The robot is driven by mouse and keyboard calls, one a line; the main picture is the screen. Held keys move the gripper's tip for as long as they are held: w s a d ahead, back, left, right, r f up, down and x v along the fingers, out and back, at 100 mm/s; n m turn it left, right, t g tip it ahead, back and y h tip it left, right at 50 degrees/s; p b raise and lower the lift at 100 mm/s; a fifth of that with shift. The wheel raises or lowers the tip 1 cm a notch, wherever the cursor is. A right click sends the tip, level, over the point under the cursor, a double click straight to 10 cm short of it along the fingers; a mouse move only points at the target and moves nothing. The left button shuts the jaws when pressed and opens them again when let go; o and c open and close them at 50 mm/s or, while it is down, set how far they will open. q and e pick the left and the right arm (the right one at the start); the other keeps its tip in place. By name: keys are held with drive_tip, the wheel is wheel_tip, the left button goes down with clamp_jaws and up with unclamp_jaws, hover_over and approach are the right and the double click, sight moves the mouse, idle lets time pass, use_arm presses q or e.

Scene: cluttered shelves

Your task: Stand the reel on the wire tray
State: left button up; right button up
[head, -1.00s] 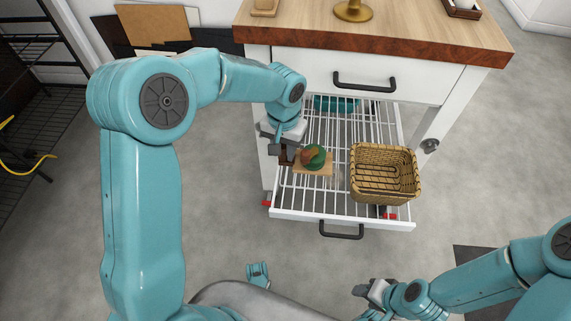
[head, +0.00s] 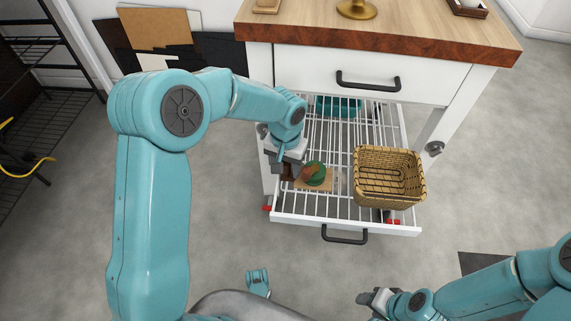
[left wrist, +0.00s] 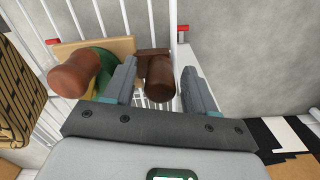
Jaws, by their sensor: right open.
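The reel (left wrist: 159,82) is dark brown, with a round near end and a wider, square-looking far part. In the left wrist view it sits between the fingers of my left gripper (left wrist: 160,68), with a gap on each side, so the gripper is open around it. In the head view my left gripper (head: 287,168) is low over the left side of the wire tray (head: 318,205), mostly hiding the reel. I cannot tell whether the reel rests fully on the wires. My right gripper (head: 372,299) is open and empty, away from the tray at lower right.
A brown-and-green rounded object (head: 315,174) on a small wooden board is close beside the left gripper. A wicker basket (head: 388,178) fills the tray's right side. A teal container (head: 338,105) is at the back. Bare wires show at front and behind.

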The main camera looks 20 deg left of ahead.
use_arm(q)
drive_tip(key=shift+r, duration=0.35)
wheel_tip(320, 180, up, 12)
drive_tip(key=p, duration=0.4)
drive_tip(key=shift+f+p, duration=0.15)
drive_tip(key=shift+p, duration=0.25)
